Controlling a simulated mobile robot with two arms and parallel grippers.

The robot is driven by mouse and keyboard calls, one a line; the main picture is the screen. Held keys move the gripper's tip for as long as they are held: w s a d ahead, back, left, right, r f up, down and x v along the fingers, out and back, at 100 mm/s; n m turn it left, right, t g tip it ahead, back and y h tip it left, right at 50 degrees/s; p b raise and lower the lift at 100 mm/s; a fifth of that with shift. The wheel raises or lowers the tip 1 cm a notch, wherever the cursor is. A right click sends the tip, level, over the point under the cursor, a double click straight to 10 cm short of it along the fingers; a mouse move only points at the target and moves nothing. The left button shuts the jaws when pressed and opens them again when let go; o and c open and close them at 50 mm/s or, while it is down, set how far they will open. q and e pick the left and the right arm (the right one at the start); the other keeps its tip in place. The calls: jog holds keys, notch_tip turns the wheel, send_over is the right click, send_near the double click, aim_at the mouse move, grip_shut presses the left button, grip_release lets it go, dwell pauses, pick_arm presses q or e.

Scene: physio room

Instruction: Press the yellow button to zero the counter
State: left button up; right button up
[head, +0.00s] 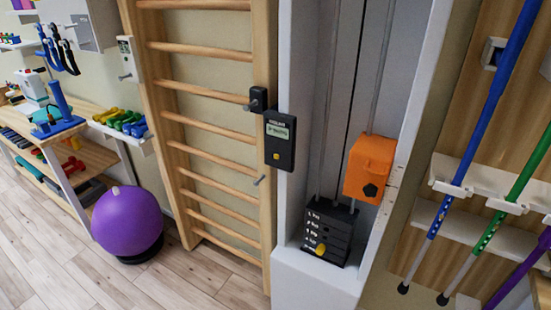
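The counter (280,139) is a small black box with a pale display, fixed to the left edge of the white weight-machine column (286,70). The yellow button (276,155) sits on its face below the display. The digits are too small to read surely. Nothing covers the button. Neither of my grippers shows in the head view.
Wooden wall bars (210,120) stand left of the counter. The column holds an orange block (368,168) and a black weight stack (328,228). A purple ball (127,220) sits on the floor at left. Coloured poles (487,118) hang at right. The floor in front is clear.

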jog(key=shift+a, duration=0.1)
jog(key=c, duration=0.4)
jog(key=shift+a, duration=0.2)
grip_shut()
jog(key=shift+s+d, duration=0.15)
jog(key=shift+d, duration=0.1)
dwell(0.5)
